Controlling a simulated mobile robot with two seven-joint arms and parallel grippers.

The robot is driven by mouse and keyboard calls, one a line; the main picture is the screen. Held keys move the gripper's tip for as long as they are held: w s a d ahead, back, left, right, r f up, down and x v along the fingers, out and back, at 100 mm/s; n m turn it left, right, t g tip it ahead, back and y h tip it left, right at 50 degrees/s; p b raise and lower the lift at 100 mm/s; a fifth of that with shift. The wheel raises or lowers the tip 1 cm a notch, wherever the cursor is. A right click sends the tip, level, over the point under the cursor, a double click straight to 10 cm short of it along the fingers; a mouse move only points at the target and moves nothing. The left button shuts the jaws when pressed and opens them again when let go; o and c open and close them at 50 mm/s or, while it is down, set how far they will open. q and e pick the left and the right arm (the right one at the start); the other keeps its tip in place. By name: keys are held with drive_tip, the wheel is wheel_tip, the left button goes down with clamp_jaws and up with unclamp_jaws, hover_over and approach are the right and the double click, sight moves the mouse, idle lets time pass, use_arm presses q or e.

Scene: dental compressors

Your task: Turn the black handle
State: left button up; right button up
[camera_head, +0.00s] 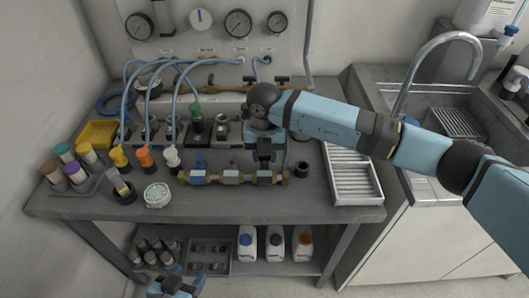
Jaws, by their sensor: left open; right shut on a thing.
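A brass pipe with valves (232,177) lies across the front of the grey bench. Its left valve has an upright blue handle (200,162), and its right valve body is dark (265,178). My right gripper (265,160) points down over the right valve and is shut on the black handle there, which it mostly hides. How far the handle is turned cannot be told. My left gripper (172,286) is open and empty at the bottom left, low in front of the bench and away from the pipe.
A slatted white tray (352,178) lies right of the pipe, beside a sink with a curved faucet (408,75). White jugs (275,243) stand on the shelf below.

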sight(264, 156)
drive_tip(key=o, duration=0.9)
drive_tip(key=shift+o, duration=0.2)
drive_tip(key=shift+r, duration=0.1)
wheel_tip(264, 156, up, 14)
drive_tip(key=shift+p, duration=0.45)
